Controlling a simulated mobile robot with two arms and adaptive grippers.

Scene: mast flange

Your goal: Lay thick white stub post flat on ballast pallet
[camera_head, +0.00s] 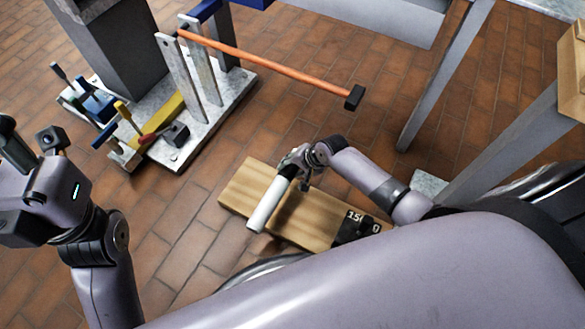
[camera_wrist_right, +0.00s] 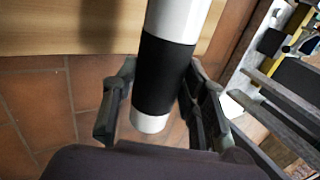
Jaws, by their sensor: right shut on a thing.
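The thick white stub post (camera_head: 270,203) is in my right gripper (camera_head: 297,165), over the wooden ballast pallet (camera_head: 240,196). In the right wrist view the post (camera_wrist_right: 178,18) has a black band (camera_wrist_right: 162,75), with the right gripper's fingers (camera_wrist_right: 158,108) on both sides of it. The pallet (camera_wrist_right: 55,28) shows behind the post there. The post slants across the pallet in the head view; I cannot tell whether it touches the wood. My left gripper (camera_head: 12,150) is partly cut off at the left edge, and its opening is unclear.
A black weight with white digits (camera_head: 357,228) sits at the pallet's right end. A pale base plate (camera_head: 225,100) with uprights, tools and clamps stands behind at left. An orange-handled hammer (camera_head: 270,62) extends from it. A grey table leg (camera_head: 440,85) stands at right. Brick floor is free left of the pallet.

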